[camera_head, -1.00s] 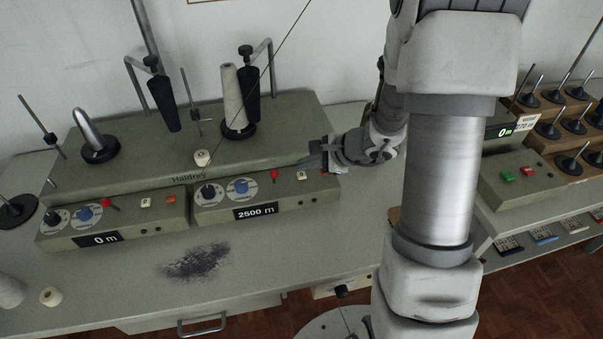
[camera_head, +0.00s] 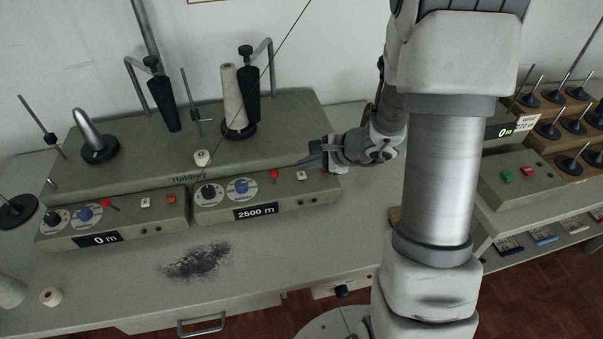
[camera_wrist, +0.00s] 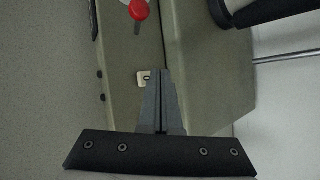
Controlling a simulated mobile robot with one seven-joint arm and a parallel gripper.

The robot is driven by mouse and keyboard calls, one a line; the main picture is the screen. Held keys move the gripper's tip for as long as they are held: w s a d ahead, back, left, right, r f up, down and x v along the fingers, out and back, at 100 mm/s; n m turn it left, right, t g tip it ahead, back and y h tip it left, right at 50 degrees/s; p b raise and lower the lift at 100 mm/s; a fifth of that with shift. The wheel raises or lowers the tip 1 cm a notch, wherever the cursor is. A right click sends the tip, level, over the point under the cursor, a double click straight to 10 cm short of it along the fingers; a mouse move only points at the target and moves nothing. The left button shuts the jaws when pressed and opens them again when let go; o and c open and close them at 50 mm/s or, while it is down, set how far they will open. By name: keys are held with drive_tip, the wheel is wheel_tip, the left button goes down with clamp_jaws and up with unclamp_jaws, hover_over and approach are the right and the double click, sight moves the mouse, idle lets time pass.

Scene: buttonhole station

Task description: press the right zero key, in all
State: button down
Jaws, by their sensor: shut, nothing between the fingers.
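The right zero key is a small cream key with a dark mark, seen in the wrist view (camera_wrist: 142,80) on the sloping front of the right control box (camera_head: 222,213). That box's display (camera_head: 256,211) reads 2500 m. My gripper (camera_head: 303,162) is shut and empty, over the right end of this box. In the wrist view its fingertips (camera_wrist: 158,71) lie right beside the key and cover its edge. I cannot tell whether they touch it. The orange key of this box is hidden behind my gripper.
A red lever (camera_head: 274,174) stands left of the key, with a blue dial (camera_head: 241,186) beyond it. The left control box (camera_head: 70,240) shows 0 m. A white thread cone (camera_head: 232,95) stands behind. The desk (camera_head: 300,240) in front is mostly clear.

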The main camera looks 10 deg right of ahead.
sight(306, 176)
drive_tip(key=shift+f, duration=0.2)
drive_tip(key=shift+f+b, duration=0.3)
drive_tip(key=shift+b, duration=0.4)
drive_tip(key=shift+f+b, duration=0.5)
drive_tip(key=shift+b, duration=0.15)
idle(0.5)
drive_tip(key=shift+r, duration=0.1)
drive_tip(key=shift+r+p, duration=0.6)
drive_tip(key=shift+r, duration=0.3)
wheel_tip(306, 176, up, 5)
drive_tip(key=p, duration=0.3)
drive_tip(key=shift+p, duration=0.35)
idle(0.5)
